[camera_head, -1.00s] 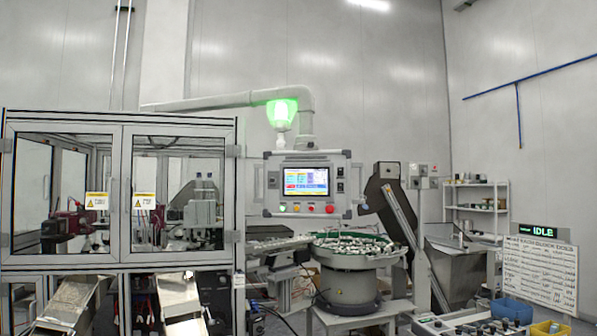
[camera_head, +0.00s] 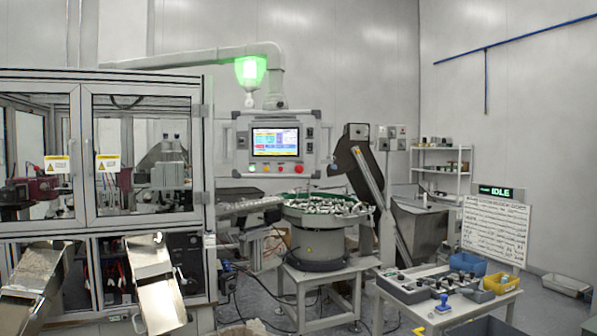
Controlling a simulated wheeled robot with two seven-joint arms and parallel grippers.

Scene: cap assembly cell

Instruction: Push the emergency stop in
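The control panel (camera_head: 240,150) hangs from a grey overhead arm in the middle of the head view, with a lit screen (camera_head: 275,142). A row of small round buttons runs under the screen. The red button (camera_head: 299,169) at the right end of that row looks like the emergency stop. It is too small to tell whether it is in or out. Nothing covers it. Neither of my grippers shows in the head view.
A glazed machine cabinet (camera_head: 86,150) with metal chutes (camera_head: 158,285) fills the left. A bowl feeder (camera_head: 315,245) stands on a low table below the panel. A bench (camera_head: 460,305) with parts and bins is at the lower right. A green lamp (camera_head: 250,70) glows above; a sign reads IDLE (camera_head: 497,191).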

